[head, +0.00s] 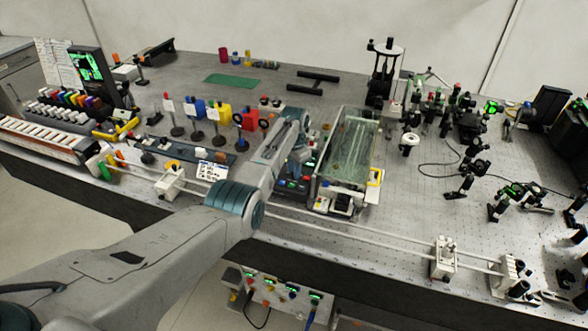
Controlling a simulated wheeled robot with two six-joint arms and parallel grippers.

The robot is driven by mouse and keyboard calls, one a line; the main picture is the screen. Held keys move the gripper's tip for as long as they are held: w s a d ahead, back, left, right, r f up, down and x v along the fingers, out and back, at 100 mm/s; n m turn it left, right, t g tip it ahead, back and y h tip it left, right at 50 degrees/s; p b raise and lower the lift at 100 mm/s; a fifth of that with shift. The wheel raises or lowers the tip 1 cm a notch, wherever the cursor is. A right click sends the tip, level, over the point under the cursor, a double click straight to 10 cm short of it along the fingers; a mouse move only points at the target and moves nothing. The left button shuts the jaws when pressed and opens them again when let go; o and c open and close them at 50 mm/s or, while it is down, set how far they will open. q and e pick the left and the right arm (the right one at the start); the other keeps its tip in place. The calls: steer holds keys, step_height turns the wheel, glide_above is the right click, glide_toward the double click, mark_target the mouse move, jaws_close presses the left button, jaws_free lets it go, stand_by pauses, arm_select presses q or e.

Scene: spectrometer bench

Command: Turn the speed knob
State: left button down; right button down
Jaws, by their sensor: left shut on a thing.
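My left arm comes in from the lower left and reaches over the bench. Its gripper (299,158) points down at a small control box (293,184) with lit green displays, just left of the glass tank. The gripper is shut on what appears to be the speed knob. The fingertips and the knob are too small and too covered by the wrist to make out clearly. My right gripper is not in view.
A water-filled glass tank (348,150) stands close to the right of the gripper. Coloured blocks on stands (223,112) are to the left. A long rail (350,232) runs along the front edge. Optics mounts crowd the right side.

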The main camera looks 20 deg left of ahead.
arm_select(q)
steer(key=n, duration=0.3)
steer(key=shift+r+p, duration=0.1)
steer(key=shift+p, duration=0.25)
steer(key=shift+n+p, duration=0.3)
steer(key=shift+n, duration=2)
steer(key=c, duration=1.6)
jaws_free()
step_height(320, 180, up, 11)
steer(key=b, duration=0.3)
